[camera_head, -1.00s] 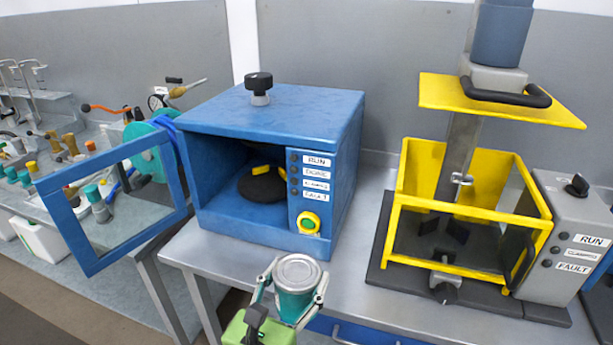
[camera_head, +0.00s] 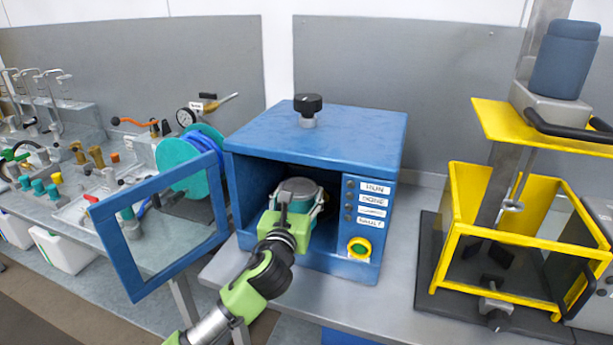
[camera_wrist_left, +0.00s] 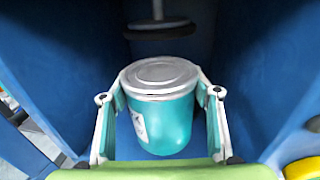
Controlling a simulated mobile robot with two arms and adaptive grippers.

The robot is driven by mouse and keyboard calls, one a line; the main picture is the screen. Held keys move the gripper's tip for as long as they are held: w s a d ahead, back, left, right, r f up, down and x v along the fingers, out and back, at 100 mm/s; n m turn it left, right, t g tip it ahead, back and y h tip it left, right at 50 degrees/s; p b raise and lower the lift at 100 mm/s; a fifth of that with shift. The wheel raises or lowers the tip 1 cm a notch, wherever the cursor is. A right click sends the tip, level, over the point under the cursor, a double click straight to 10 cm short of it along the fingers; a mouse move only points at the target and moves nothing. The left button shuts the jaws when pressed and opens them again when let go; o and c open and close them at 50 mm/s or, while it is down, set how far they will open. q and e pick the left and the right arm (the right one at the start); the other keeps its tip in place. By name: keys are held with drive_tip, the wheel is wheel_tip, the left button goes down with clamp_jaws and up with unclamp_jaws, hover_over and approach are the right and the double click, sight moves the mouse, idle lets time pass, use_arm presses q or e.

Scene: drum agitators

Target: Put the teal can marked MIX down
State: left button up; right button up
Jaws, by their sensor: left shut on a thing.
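The teal can (camera_head: 299,188) with a grey lid is inside the blue box machine (camera_head: 330,128), partly hidden by my left gripper (camera_head: 296,200). In the left wrist view the can (camera_wrist_left: 166,122) stands upright between the two fingers of my left gripper (camera_wrist_left: 160,100), which is shut on it. Part of a white label shows at its left side; its wording is not readable. Blue walls surround it and a dark round disc (camera_wrist_left: 160,28) on a stem shows beyond it. Whether the can touches the floor of the box is not clear. My right gripper is not in view.
The box's blue-framed door (camera_head: 132,282) stands open to the left. A panel with RUN and other labels and a yellow-green button (camera_head: 359,248) borders the opening on the right. A yellow-framed agitator (camera_head: 452,232) stands farther right. Grey bench (camera_head: 400,270) is clear between them.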

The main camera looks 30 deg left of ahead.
use_arm(q)
drive_tip(key=x, duration=0.4)
drive_tip(key=shift+w+r, duration=0.15)
drive_tip(key=shift+w, duration=0.15)
drive_tip(key=p+x, duration=0.1)
drive_tip(key=x, duration=0.3)
drive_tip(key=shift+w, duration=0.2)
drive_tip(key=shift+f+p, duration=0.2)
drive_tip(key=shift+p, duration=0.1)
drive_tip(key=shift+s+r, duration=0.1)
drive_tip(key=shift+s, duration=0.05)
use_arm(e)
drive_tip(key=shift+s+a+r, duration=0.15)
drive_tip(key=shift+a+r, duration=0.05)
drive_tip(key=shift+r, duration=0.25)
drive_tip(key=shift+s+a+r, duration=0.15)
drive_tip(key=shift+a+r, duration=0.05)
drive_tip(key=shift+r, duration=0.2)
